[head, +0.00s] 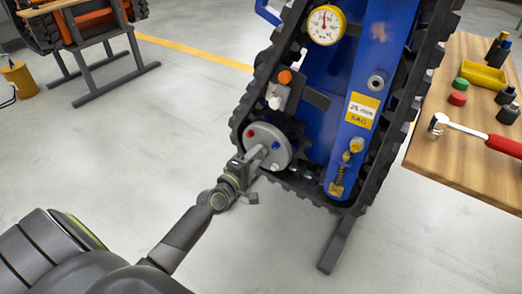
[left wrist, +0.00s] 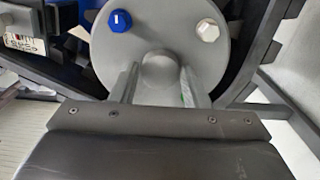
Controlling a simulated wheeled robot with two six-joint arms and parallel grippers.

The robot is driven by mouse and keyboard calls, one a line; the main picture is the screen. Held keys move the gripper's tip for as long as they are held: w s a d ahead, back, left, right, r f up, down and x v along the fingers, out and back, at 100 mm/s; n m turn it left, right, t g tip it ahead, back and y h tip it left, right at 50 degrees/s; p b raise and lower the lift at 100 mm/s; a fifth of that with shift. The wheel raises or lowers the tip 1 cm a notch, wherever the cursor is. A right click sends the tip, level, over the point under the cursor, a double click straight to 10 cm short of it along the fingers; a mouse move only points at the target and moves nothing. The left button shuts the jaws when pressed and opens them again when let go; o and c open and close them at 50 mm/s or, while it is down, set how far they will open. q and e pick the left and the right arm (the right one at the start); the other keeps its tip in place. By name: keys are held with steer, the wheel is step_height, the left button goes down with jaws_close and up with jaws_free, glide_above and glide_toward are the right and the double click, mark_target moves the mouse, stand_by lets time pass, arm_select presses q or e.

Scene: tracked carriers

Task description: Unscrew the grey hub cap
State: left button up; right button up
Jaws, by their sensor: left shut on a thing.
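The grey hub cap shows in the left wrist view as a rounded grey knob (left wrist: 158,70) at the middle of a grey disc (head: 266,130). The disc carries a red, a blue and a white bolt head and sits at the lower left of the tracked carrier's belt. My left gripper (head: 252,157) reaches it from the lower left. Its two fingers (left wrist: 158,88) lie on either side of the knob and are shut on it. In the head view the fingers hide most of the knob. My right gripper is in neither view.
The black track (head: 243,110) runs close around the disc. A gauge (head: 325,25), a labelled plate (head: 362,109) and a brass spring fitting (head: 345,167) are on the blue frame. A wooden table (head: 447,80) with a hammer (head: 470,132) stands right.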

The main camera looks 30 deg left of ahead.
arm_select(q)
steer(key=shift+n, duration=0.7)
steer(key=shift+n, duration=0.5)
steer(key=shift+s+n, duration=0.2)
steer(key=shift+n, duration=0.9)
steer(key=shift+s, duration=0.1)
steer(key=shift+s+a, duration=0.15)
steer(key=shift+s, duration=1.15)
steer(key=shift+s, duration=0.1)
steer(key=shift+s+a, duration=0.15)
steer(key=shift+s, duration=1.5)
